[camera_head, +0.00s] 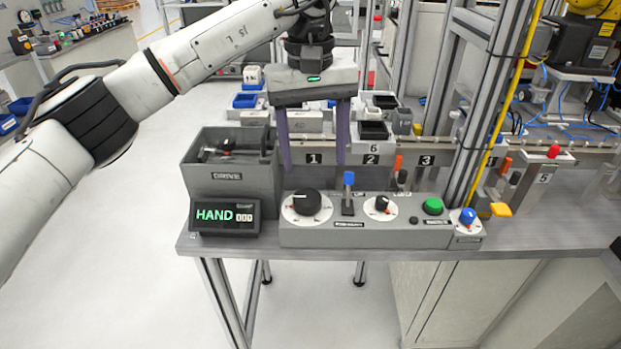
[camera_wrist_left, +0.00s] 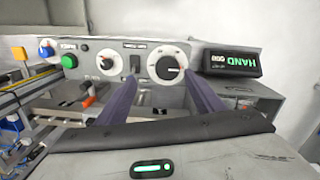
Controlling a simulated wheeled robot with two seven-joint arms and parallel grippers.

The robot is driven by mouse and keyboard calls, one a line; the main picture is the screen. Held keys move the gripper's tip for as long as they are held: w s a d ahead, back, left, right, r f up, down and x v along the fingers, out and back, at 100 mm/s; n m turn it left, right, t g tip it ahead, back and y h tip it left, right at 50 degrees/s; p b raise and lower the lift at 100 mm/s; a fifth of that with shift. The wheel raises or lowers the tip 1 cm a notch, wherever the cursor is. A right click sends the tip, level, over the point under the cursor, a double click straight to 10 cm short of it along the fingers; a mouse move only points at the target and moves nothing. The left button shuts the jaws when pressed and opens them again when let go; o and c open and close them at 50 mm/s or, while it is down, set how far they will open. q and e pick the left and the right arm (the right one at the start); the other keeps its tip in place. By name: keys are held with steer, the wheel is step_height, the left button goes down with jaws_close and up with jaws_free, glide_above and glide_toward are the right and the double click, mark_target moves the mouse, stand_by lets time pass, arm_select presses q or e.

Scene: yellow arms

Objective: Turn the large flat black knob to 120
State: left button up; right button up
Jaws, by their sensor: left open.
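The large flat black knob (camera_head: 306,202) sits on a round white dial at the left end of the grey control panel (camera_head: 300,236). It also shows in the left wrist view (camera_wrist_left: 169,68), between and beyond the fingertips. My left gripper (camera_head: 313,165) is open and empty, its two purple fingers pointing down above and behind the knob, apart from it. In the left wrist view the left gripper (camera_wrist_left: 163,85) has one finger on each side. A display (camera_head: 226,216) left of the panel reads HAND with small digits I cannot read surely. My right gripper is not in view.
Right of the large knob are a blue-tipped lever (camera_head: 348,180), a smaller black knob (camera_head: 382,204), a green button (camera_head: 433,206) and a blue knob (camera_head: 467,216). A grey DRIVE bin (camera_head: 232,165) stands behind the display. Numbered stations line the back.

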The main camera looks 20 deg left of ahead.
mark_target(307, 196)
arm_select(q)
steer(key=shift+y, duration=0.3)
steer(key=f, duration=0.3)
steer(key=a+f, duration=0.1)
steer(key=f, duration=0.5)
steer(key=shift+w+a+p, duration=0.15)
steer(key=shift+a+p, duration=0.1)
steer(key=shift+p, duration=0.1)
steer(key=c, duration=1.1)
steer(key=shift+o, duration=0.3)
